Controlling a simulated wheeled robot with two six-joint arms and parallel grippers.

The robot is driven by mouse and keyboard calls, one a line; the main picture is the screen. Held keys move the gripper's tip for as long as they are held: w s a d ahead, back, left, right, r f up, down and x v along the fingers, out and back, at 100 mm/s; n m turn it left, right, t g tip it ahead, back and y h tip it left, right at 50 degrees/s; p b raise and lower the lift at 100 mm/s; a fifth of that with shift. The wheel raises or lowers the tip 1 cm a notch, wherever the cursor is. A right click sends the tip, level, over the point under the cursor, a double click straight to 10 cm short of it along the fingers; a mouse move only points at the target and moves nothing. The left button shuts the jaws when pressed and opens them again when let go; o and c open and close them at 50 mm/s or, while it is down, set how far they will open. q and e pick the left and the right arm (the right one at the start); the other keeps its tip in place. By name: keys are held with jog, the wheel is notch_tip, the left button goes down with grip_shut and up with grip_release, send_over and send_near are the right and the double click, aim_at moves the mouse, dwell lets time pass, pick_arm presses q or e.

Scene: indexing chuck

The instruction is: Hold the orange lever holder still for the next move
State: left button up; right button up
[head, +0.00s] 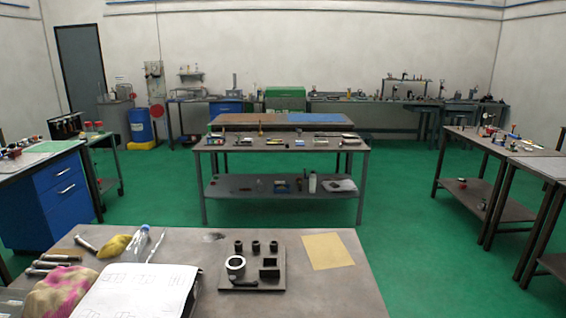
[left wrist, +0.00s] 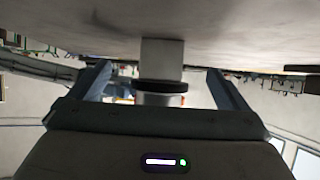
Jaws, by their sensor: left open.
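A dark fixture plate (head: 271,281) lies on the near table in the head view. It carries a pale ring (head: 236,265), a square dark block with an opening (head: 269,266), several small dark cylinders along its back edge and a dark bar at the front. I cannot make out an orange lever holder in either view. My left gripper (left wrist: 162,76) shows only in the left wrist view, with its two fingers wide apart. A pale post with a dark ring appears between the fingers; I cannot tell what it is or how far away. My right gripper is not in view.
The near table (head: 330,295) also holds a tan sheet (head: 328,251), white papers (head: 135,290), a patterned cloth (head: 60,291), a yellow object (head: 114,246), a clear bottle and several metal rods at left. The table's right front is clear. Other benches stand beyond green floor.

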pick_arm(q)
jog(key=shift+a, duration=0.15)
dwell(0.3)
jog(key=shift+s+a, duration=0.2)
jog(key=shift+a, duration=0.45)
jog(key=shift+s+a, duration=0.25)
jog(key=shift+a, duration=0.45)
jog(key=shift+s+a, duration=0.2)
jog(key=shift+a, duration=0.45)
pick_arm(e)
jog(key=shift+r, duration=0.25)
pick_arm(q)
jog(key=shift+o, duration=0.2)
jog(key=shift+a, duration=0.1)
